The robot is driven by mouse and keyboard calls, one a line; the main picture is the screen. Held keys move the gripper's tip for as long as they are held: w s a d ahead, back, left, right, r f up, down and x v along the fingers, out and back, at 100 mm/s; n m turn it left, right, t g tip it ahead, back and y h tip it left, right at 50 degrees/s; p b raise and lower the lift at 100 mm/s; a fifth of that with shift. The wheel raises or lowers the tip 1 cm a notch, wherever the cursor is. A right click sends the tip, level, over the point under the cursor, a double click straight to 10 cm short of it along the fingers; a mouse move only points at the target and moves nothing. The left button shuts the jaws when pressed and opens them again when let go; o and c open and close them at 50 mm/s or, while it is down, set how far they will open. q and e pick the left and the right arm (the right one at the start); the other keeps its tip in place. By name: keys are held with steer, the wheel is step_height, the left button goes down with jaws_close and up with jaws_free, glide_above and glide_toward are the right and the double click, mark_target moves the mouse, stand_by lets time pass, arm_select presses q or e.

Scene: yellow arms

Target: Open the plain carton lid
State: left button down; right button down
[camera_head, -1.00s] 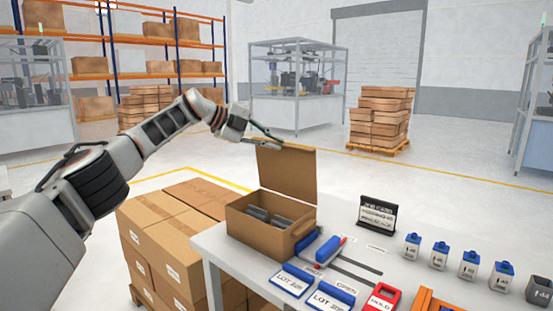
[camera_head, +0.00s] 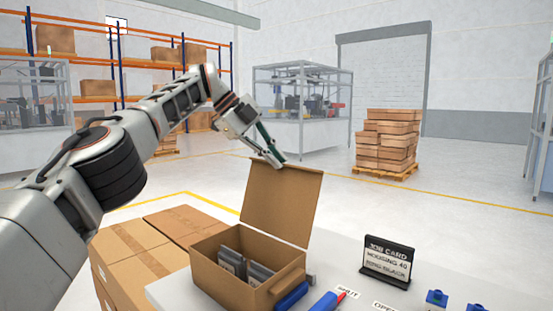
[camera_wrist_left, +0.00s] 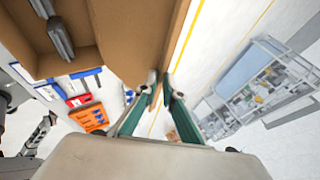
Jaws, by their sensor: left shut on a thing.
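The plain brown carton (camera_head: 218,277) stands on the table with its lid (camera_head: 280,208) raised, roughly upright and leaning slightly back. Grey parts (camera_head: 255,272) lie inside the carton. My left gripper (camera_head: 277,161) is at the lid's top edge, shut on it. In the left wrist view, the green-sided fingers (camera_wrist_left: 161,82) close on the brown lid (camera_wrist_left: 158,40), with the carton's inside to the left.
A black job card stand (camera_head: 388,262) is on the table right of the carton. Stacked cartons (camera_head: 130,255) stand left of the table. Space behind the lid is clear.

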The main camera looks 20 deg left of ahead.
arm_select(q)
steer(key=shift+s+r, duration=0.1)
steer(key=shift+r, duration=0.1)
steer(key=c, duration=2.1)
jaws_free()
steer(key=s+a, duration=0.7)
steer(key=a, duration=0.3)
steer(key=shift+s+a+r, duration=0.15)
steer(key=shift+a+r, duration=0.1)
steer(key=shift+r, duration=0.15)
